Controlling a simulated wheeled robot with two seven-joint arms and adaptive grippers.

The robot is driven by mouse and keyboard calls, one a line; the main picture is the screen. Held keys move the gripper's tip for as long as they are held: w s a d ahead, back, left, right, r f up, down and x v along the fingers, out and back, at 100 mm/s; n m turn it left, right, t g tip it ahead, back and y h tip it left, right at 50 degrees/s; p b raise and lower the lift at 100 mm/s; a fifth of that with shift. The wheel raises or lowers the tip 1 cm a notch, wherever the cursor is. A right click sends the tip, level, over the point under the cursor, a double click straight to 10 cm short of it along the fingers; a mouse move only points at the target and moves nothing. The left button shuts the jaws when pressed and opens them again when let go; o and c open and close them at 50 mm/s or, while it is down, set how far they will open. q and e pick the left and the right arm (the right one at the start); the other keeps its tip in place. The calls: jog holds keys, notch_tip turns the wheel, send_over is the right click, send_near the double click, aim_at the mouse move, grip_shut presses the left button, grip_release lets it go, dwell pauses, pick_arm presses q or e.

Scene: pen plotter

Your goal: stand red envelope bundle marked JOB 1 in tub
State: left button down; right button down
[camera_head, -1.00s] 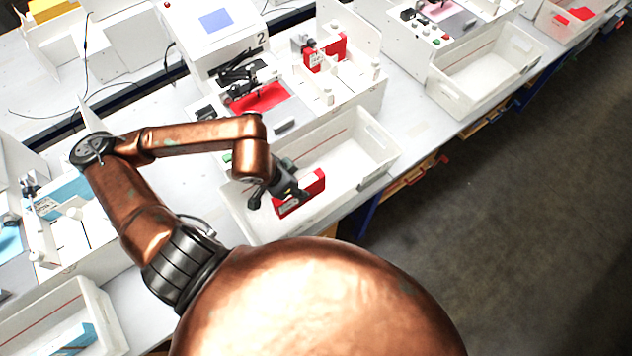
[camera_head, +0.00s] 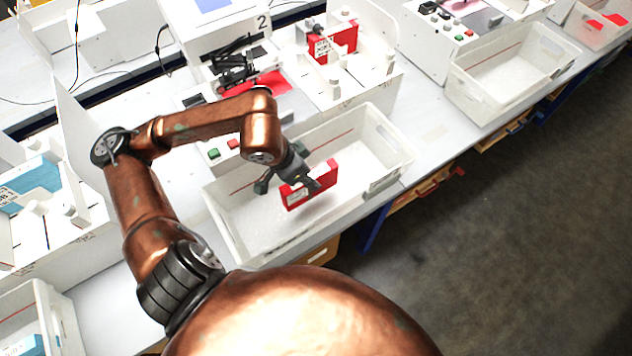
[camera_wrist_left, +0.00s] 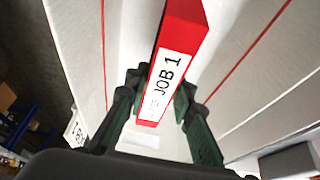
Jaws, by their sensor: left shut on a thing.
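The red envelope bundle (camera_head: 309,188) has a white label; in the left wrist view the bundle (camera_wrist_left: 183,28) reads JOB 1. My left gripper (camera_head: 290,178) is shut on it, and in the left wrist view the fingers (camera_wrist_left: 156,100) press its two sides. The bundle is on edge inside the outline of the white tub (camera_head: 228,243), near its middle. I cannot tell whether its lower edge touches the tub floor. The tub also shows around it in the left wrist view (camera_wrist_left: 240,70). My right gripper is not in view.
Plotter station 2 (camera_head: 225,38) stands behind the tub, with another red bundle (camera_head: 335,42) in a white holder beside it. An empty white tub (camera_head: 515,75) is at the right. The tub has free floor on both sides of the bundle.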

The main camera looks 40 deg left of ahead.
pick_arm(q)
jog(key=shift+w+a+f, duration=0.1)
jog(key=shift+w+f, duration=0.85)
jog(key=shift+f, duration=0.2)
jog(key=shift+w+a+f+b, duration=0.1)
jog(key=shift+w+f+b, duration=0.1)
jog(key=shift+f, duration=0.8)
jog(key=shift+w+f+b, duration=0.15)
jog(key=shift+f, duration=0.8)
jog(key=shift+f, duration=0.15)
jog(key=c, duration=1.7)
grip_release()
jog(key=shift+o, duration=0.2)
